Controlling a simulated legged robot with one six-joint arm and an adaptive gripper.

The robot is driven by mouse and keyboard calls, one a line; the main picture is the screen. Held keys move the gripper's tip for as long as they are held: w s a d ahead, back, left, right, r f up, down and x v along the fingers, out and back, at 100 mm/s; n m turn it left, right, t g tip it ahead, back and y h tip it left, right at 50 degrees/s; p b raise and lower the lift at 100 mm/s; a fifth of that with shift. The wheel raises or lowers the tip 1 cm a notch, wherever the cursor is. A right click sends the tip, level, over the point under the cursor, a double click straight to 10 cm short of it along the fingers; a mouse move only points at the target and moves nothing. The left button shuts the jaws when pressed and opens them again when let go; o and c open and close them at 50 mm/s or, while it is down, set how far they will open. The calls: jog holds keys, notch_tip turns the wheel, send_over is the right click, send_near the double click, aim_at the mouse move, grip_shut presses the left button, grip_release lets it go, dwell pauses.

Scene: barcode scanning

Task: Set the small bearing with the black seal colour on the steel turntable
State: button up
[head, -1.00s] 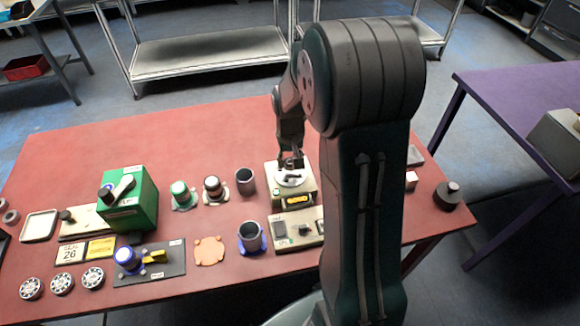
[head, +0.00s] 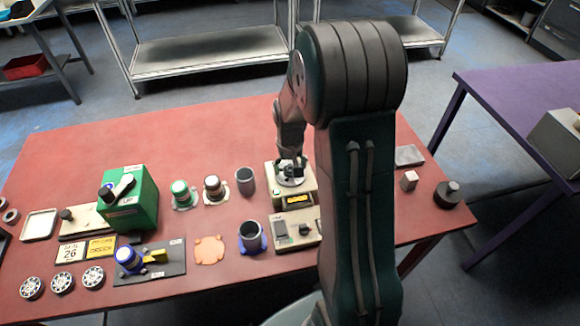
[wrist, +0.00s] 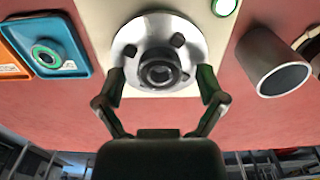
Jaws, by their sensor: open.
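The steel turntable (head: 300,182) is a round bright disc on a pale box near the middle of the red table. In the wrist view the disc (wrist: 128,45) carries small dark pegs. A dark ring-shaped piece (wrist: 160,70), which looks like the small black-sealed bearing, stands at its middle. I cannot tell how it is seated. My gripper (wrist: 162,88) is open, with one finger on each side of this piece and gaps between. In the head view my gripper (head: 290,168) is over the turntable, partly covering it.
Several pale bearings (head: 62,281) lie at the front left. A grey cup (head: 245,181) and a blue-based cup (head: 252,236) stand left of the turntable. A green box (head: 130,203) is farther left. The wrist view shows a blue holder with a green ring (wrist: 47,55).

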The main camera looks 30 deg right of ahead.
aim_at(290, 169)
notch_tip(290, 169, up, 12)
jog(key=s+a+r+n+t, duration=0.1)
jog(key=s+a+r+t, duration=0.1)
jog(key=s, duration=0.4)
jog(key=s+a+r+n+t, duration=0.1)
jog(key=s+a+r, duration=0.4)
jog(key=s+a, duration=0.1)
jog(key=s+a+r+n+t, duration=0.1)
jog(key=s+a+r+t, duration=0.1)
jog(key=s, duration=0.5)
jog(key=a+r, duration=0.1)
jog(key=a, duration=0.1)
jog(key=shift+a+r+t, duration=0.3)
jog(key=shift+a+r, duration=0.05)
jog(key=shift+r, duration=0.05)
jog(key=shift+d, duration=0.1)
dwell(0.5)
